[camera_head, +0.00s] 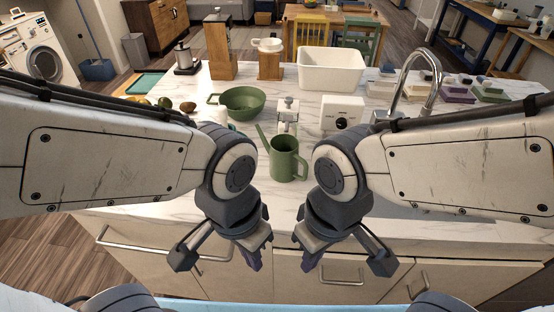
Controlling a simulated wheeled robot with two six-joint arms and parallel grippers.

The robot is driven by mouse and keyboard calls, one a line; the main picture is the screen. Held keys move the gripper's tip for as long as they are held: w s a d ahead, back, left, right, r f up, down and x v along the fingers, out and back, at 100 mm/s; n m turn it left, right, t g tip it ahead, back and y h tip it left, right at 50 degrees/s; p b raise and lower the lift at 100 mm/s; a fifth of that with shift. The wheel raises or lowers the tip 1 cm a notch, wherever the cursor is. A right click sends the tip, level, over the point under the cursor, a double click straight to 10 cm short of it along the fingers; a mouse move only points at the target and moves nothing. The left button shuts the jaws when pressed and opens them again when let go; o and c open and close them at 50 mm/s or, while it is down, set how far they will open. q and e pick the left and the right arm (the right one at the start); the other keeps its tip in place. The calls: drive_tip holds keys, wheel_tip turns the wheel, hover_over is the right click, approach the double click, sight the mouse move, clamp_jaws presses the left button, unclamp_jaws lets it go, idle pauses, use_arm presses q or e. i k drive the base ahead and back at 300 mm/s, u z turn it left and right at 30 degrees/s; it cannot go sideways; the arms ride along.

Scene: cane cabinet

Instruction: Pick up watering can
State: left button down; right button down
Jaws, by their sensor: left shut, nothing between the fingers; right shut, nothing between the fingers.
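A green watering can (284,162) stands upright on the white marble counter, close to its front edge. Its thin spout points up and to the left, and its handle is on the right side. My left gripper (254,260) is shut and empty, hanging in front of the counter, lower and to the left of the can. My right gripper (309,262) is shut and empty, hanging in front of the counter, lower and to the right of the can. Neither gripper touches the can.
Behind the can are a small white device (287,112) and a white box with a dial (342,114). A green bowl (242,103) stands at the back left. A white basin (331,69) is further back. A metal faucet (425,75) rises at the right. Drawer handles (342,283) stick out below the counter.

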sight(280, 155)
drive_tip(key=k, duration=0.5)
drive_tip(key=u, duration=1.2)
drive_tip(key=i, duration=1.05)
drive_tip(key=z, duration=1.4)
